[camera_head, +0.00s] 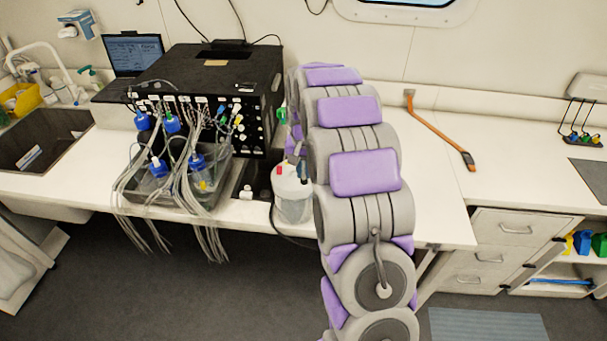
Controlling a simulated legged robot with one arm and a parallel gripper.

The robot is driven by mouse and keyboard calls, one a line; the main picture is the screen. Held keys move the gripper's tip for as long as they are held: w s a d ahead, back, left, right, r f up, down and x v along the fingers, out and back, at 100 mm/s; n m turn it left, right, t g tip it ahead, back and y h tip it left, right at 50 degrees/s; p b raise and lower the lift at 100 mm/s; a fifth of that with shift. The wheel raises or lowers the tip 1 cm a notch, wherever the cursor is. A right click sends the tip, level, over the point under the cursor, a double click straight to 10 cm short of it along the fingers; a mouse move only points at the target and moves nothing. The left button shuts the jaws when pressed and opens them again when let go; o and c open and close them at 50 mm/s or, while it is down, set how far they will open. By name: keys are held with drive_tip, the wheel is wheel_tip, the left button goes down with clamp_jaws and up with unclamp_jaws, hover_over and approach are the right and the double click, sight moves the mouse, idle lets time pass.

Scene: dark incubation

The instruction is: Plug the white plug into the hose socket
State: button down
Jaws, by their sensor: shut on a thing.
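My arm rises from the bottom middle and bends down again behind its own links. Part of my gripper (296,150) shows at the arm's left edge, above the white jug. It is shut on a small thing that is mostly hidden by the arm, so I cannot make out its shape. The white plug cannot be clearly picked out. The black box (215,85) stands on the bench to the left, with rows of sockets and connectors on its front. I cannot tell which is the hose socket. A green piece (282,115) shows between box and gripper.
A dark tray (232,175) with blue-capped bottles and many hanging tubes sits before the box. A translucent white jug (293,203) stands near the bench edge below my gripper. A laptop (134,54) is behind left.

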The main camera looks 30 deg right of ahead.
drive_tip(key=shift+r+p, duration=0.85)
drive_tip(key=shift+r, duration=1.8)
